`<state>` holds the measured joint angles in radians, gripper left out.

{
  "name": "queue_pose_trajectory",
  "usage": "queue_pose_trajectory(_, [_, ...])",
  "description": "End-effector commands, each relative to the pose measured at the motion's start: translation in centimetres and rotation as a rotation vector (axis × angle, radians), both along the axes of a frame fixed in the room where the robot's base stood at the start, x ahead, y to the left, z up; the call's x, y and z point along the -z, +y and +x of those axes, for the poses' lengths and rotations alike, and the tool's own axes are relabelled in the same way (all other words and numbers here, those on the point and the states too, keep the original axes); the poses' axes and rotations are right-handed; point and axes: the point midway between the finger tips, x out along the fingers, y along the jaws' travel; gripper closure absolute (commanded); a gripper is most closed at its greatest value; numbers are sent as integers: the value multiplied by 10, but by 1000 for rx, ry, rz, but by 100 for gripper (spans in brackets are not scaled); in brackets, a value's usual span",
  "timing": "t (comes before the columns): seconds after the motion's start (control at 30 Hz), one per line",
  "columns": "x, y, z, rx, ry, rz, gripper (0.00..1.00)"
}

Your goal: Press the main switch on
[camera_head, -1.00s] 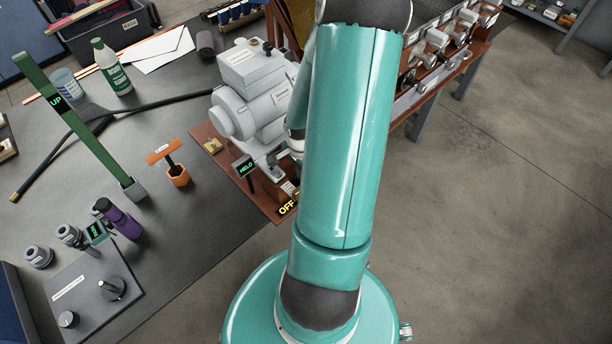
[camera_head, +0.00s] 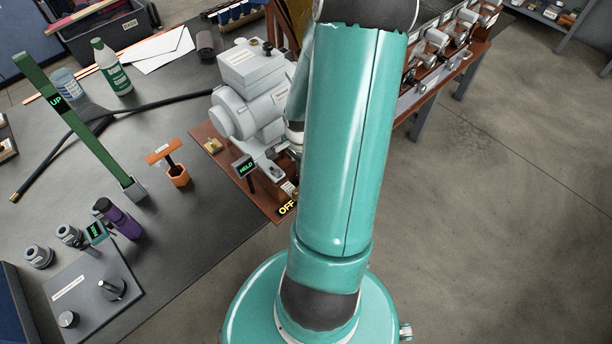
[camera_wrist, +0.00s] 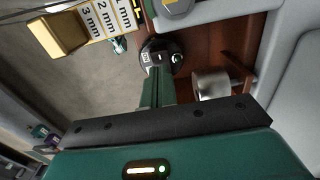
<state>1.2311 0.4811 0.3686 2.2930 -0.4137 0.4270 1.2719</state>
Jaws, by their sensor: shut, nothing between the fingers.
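A round black switch (camera_wrist: 160,57) with white marks sits on the reddish-brown base in the wrist view; I take it to be the main switch. My gripper (camera_wrist: 157,78) is shut and empty, its green fingers pointing at the switch and overlapping its lower edge. I cannot tell whether they touch it. A yellow OFF sign (camera_head: 287,208) is lit at the base's front corner in the head view. There my arm hides the switch and the fingertips.
The grey roaster machine (camera_head: 250,105) stands on the brown base, with a green HELD sign (camera_head: 244,167) in front. A brass block (camera_wrist: 57,35) and a millimetre label (camera_wrist: 100,20) lie close to the switch. Open floor lies right of my arm.

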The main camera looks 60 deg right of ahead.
Motion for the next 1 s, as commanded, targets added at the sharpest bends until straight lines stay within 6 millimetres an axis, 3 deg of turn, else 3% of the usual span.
queue_pose_trajectory(0.5, [-35, 0, 0, 1, -1, 0, 100])
queue_pose_trajectory(1.0, [-36, 1, 0, 0, 0, 1, 100])
